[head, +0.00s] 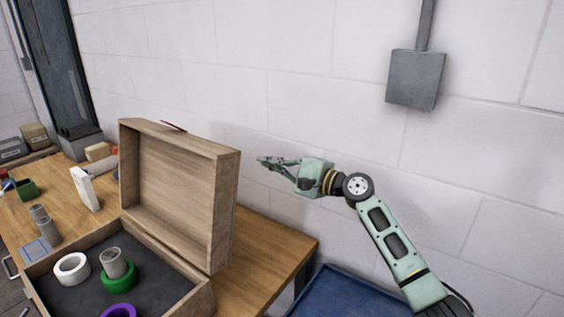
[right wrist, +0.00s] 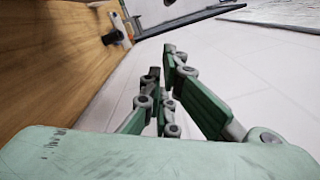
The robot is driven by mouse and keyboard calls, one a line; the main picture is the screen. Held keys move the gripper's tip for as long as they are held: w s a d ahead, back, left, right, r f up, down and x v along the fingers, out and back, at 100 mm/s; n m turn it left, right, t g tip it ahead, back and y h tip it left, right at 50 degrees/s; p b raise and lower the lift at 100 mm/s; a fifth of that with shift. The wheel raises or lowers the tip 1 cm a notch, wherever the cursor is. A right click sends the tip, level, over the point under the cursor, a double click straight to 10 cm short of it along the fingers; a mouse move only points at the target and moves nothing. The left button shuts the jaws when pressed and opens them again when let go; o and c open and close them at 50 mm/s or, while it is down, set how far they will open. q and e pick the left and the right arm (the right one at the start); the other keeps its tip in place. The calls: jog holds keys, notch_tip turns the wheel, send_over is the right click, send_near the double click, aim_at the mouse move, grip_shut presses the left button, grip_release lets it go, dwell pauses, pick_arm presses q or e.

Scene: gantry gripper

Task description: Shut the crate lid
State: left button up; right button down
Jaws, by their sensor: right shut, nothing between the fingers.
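A wooden crate (head: 206,300) stands on the workbench at the lower left of the head view. Its lid (head: 183,190) is open and stands upright at the crate's back edge. Inside the crate are a white tape roll (head: 71,268), a green roll (head: 119,277), a purple roll (head: 118,311) and a grey cylinder (head: 113,263). My right gripper (head: 262,161) is shut and empty, to the right of the lid and apart from it. The right wrist view also shows its fingers (right wrist: 165,85). My left gripper is not in view.
The workbench (head: 262,256) is bare to the right of the crate. A blue surface (head: 345,295) lies beyond its right end. Grey cylinders (head: 46,230), a white block (head: 84,189) and a green bin (head: 26,190) stand left of the crate. A wall (head: 290,60) runs behind.

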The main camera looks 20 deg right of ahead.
pick_arm(q)
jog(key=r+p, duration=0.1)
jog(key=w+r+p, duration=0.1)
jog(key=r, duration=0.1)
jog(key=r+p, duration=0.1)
jog(key=p, duration=0.1)
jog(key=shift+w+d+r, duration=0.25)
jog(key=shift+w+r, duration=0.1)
pick_arm(e)
jog(key=w+a+r, duration=0.1)
jog(key=w+a, duration=0.1)
jog(key=a, duration=0.3)
jog(key=shift+a+r, duration=0.3)
jog(key=shift+a, duration=0.05)
jog(key=shift+w, duration=0.1)
